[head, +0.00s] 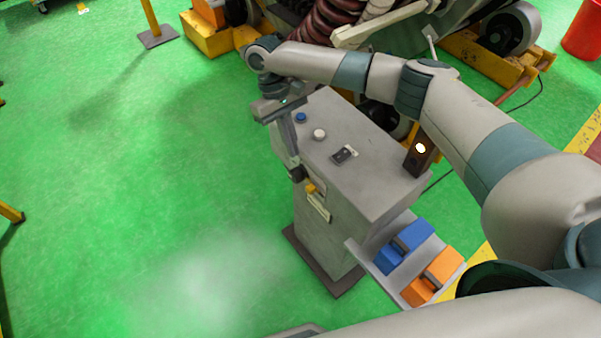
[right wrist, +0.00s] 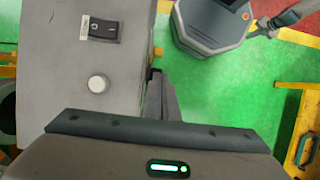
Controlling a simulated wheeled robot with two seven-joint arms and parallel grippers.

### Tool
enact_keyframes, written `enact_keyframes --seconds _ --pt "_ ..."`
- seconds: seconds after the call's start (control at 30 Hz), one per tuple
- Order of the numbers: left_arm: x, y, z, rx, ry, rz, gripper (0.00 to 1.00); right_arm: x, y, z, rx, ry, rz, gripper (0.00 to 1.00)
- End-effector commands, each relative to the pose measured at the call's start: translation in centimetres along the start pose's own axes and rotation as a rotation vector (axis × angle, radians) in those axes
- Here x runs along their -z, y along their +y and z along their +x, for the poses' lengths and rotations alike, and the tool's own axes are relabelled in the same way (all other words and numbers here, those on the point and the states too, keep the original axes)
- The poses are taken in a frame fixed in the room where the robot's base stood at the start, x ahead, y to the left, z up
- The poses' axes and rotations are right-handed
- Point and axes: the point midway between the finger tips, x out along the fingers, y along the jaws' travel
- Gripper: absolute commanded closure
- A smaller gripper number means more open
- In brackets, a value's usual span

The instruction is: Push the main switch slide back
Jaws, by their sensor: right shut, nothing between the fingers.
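A grey control cabinet (head: 375,187) stands in the middle of the head view. A small yellow piece, apparently the main switch slide (head: 311,188), sits on a pale plate (head: 320,206) on its left side face. My right gripper (head: 295,172) points down along that face, shut and empty, its tips just above and beside the yellow piece. I cannot tell whether they touch. In the right wrist view the shut fingers (right wrist: 157,95) are beside the cabinet edge, with a yellow bit (right wrist: 158,52) just past them. My left gripper is not in view.
The cabinet top carries a blue button (head: 301,117), a white button (head: 319,134) and a black rocker switch (head: 344,154). A shelf with blue (head: 389,260) and orange (head: 418,292) blocks juts from its front. Green floor left of it is clear.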

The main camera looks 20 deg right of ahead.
Motion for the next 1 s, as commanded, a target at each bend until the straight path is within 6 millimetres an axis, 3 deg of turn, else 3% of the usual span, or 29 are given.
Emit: enact_keyframes --seconds 0.57,0.77,1.0 --pt "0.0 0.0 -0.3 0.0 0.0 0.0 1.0 -0.1 0.1 0.4 -0.001 -0.003 0.004 1.0" --pt "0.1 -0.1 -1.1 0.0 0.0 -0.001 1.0 -0.2 0.2 2.4 -0.002 -0.004 0.004 1.0" --pt "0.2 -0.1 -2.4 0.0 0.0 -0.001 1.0 -0.2 0.1 6.0 -0.002 -0.005 0.004 1.0"
